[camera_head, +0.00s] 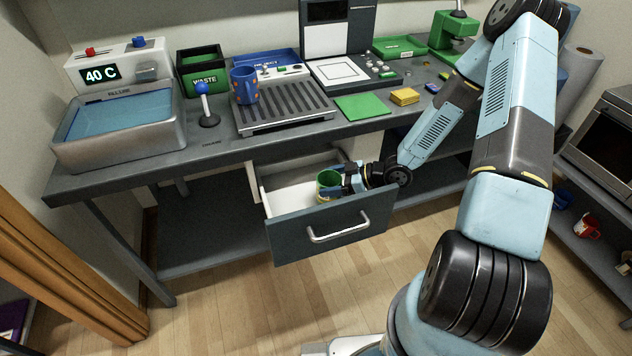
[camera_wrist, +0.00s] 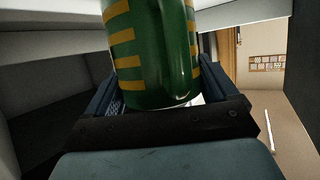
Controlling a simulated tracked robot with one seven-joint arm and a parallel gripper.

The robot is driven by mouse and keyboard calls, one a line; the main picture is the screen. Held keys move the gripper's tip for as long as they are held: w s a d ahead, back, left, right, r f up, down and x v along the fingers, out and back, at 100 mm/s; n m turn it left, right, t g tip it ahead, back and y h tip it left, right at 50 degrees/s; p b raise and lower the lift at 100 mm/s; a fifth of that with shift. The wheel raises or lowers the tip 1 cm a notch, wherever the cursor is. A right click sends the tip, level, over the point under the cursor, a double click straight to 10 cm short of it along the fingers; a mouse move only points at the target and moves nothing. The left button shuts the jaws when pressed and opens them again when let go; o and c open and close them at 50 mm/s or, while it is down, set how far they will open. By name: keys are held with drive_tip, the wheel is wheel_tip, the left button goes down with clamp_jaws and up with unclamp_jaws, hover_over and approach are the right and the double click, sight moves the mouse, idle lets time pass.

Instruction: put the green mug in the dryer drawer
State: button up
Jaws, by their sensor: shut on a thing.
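The green mug (camera_head: 327,181) is inside the open drawer (camera_head: 331,230), towards its right half. In the wrist view the mug (camera_wrist: 155,60) is dark green with yellow stripes and fills the space between the jaws. My gripper (camera_head: 341,182) reaches in from the right, low in the drawer opening, and is shut on the mug. In the wrist view my gripper (camera_wrist: 158,100) has one finger on each side of it. The mug looks upright. Whether its base touches the drawer floor is hidden.
A blue mug with orange spots (camera_head: 245,86) stands on the drip grille (camera_head: 285,106) on the bench above. The bench top (camera_head: 230,150) overhangs the back of the drawer. A water basin (camera_head: 120,125) is at the left. The floor (camera_head: 230,310) before the drawer is clear.

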drive_tip(key=shift+w+a, duration=0.15)
drive_tip(key=shift+a, duration=0.4)
drive_tip(key=shift+w+a, duration=0.15)
drive_tip(key=shift+a, duration=0.4)
drive_tip(key=x, duration=0.3)
drive_tip(key=shift+r, duration=0.2)
drive_tip(key=shift+f, duration=0.2)
drive_tip(key=shift+f, duration=0.1)
drive_tip(key=o, duration=1.1)
